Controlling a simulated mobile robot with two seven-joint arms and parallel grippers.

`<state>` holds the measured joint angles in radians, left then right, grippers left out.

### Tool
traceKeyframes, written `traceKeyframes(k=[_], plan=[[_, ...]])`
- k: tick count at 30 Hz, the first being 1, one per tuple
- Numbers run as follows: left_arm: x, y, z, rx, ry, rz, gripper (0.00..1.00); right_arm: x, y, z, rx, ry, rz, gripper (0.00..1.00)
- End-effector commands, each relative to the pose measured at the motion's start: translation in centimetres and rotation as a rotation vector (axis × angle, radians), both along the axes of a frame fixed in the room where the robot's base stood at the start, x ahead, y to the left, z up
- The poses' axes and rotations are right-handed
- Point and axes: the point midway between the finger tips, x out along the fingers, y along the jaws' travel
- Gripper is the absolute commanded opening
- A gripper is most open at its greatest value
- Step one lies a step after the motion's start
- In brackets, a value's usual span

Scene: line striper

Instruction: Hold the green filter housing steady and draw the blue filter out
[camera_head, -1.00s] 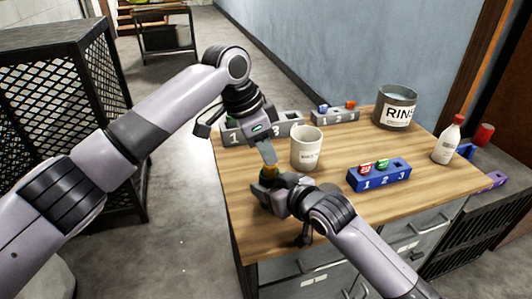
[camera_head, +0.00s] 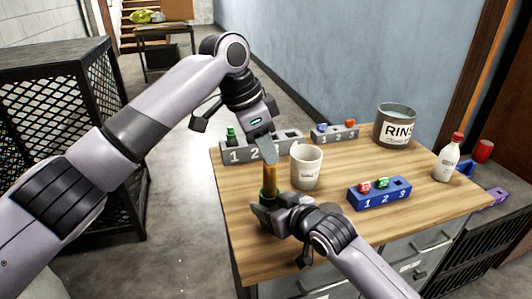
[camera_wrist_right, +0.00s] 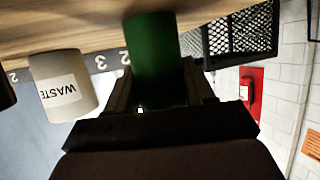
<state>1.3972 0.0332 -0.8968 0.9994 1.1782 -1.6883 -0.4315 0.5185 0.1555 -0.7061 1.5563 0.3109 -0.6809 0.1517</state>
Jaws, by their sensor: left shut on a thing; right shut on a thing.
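The green filter housing (camera_head: 268,194) stands upright near the table's left front, mostly hidden behind my right gripper (camera_head: 268,207), which is shut around it. In the right wrist view the housing is a dark green cylinder (camera_wrist_right: 155,60) between the fingers. My left gripper (camera_head: 268,153) is above the housing, pointing down, shut on the top of an upright filter (camera_head: 270,178). The visible length of this filter is orange-brown, not blue. It shows between the left fingertips and the housing's rim; its lower end is hidden, so I cannot tell how much is still inside.
A white mug (camera_head: 306,168) stands close on the right; the right wrist view reads "WASTE" on it (camera_wrist_right: 63,86). Numbered grey racks (camera_head: 258,151) stand behind, and a blue rack (camera_head: 379,196) stands at right. A "RINS" tub (camera_head: 395,125) and a white bottle (camera_head: 448,160) are further right.

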Motion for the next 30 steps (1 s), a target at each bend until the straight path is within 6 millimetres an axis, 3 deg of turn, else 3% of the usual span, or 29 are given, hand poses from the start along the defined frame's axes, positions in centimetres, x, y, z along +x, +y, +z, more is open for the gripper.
traceKeyframes(k=[21,30], plan=[[0.0,0.0,3.6,-0.001,0.0,0.0,0.0,0.0,0.0,0.1,0.0,-0.001,-0.001,0.08],[0.0,0.0,4.0,0.0,0.001,-0.001,0.0,0.0,0.0,0.1,0.0,-0.001,-0.001,0.08]])
